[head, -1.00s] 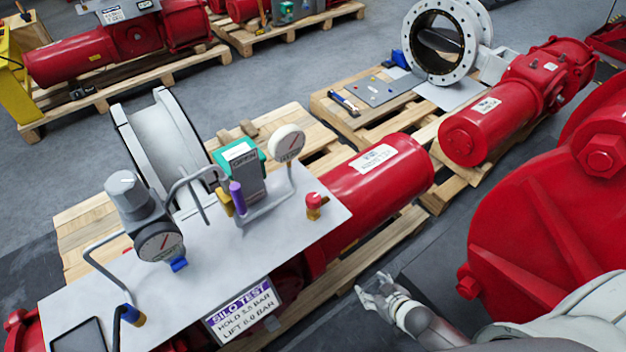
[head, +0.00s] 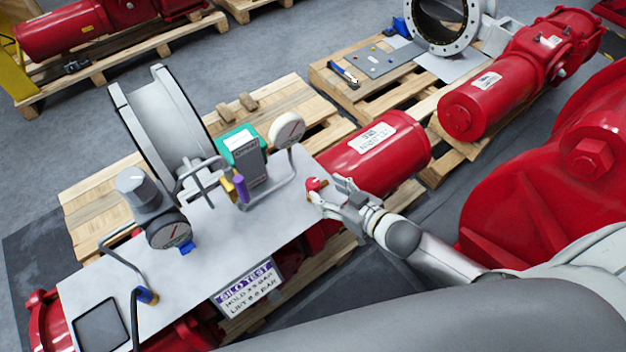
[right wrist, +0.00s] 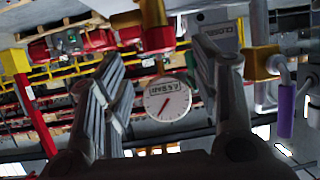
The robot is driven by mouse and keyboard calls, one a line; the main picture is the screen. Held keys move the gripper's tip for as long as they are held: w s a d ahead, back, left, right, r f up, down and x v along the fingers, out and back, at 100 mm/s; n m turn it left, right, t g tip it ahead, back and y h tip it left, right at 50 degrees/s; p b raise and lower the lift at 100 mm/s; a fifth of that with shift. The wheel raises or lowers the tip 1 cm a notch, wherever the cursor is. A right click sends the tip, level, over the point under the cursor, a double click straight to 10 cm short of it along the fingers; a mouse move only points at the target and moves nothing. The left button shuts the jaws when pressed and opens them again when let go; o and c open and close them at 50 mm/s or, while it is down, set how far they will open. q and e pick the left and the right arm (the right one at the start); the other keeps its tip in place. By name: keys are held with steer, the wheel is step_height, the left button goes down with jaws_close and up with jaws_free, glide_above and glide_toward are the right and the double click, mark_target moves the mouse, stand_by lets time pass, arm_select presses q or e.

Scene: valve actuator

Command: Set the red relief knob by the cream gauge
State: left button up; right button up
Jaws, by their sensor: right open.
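The red relief knob (head: 317,184) sits on a brass body at the right end of the pale panel (head: 262,213). The cream gauge (head: 287,131) stands behind it to the left on a bent pipe, with a red needle on its dial. My right gripper (head: 328,190) is open at the knob, its fingers close around the knob's right and front. Contact is unclear. In the right wrist view, which is upside down, the red knob (right wrist: 158,38) shows between the open fingers (right wrist: 160,75), and the cream gauge (right wrist: 168,99) faces the camera. My left gripper is out of view.
A grey-topped regulator with a dark gauge (head: 169,231) stands at the panel's left. A purple-capped valve (head: 241,189) and a green-and-grey box (head: 245,155) stand left of the knob. A SILO TEST sign (head: 247,286) hangs at the front edge. A red cylinder (head: 375,152) lies behind.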

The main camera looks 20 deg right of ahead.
mark_target(315, 184)
steer(key=shift+p+x, duration=0.3)
steer(key=shift+x, duration=3.25)
steer(key=c, duration=1)
steer(key=shift+r+n+g+y, duration=0.15)
steer(key=shift+n+g+y, duration=0.15)
steer(key=shift+n+y, duration=0.2)
steer(key=shift+c, duration=0.2)
steer(key=shift+n+g+y, duration=0.5)
steer(key=shift+n+y, duration=0.3)
steer(key=o, duration=1)
steer(key=shift+o, duration=0.2)
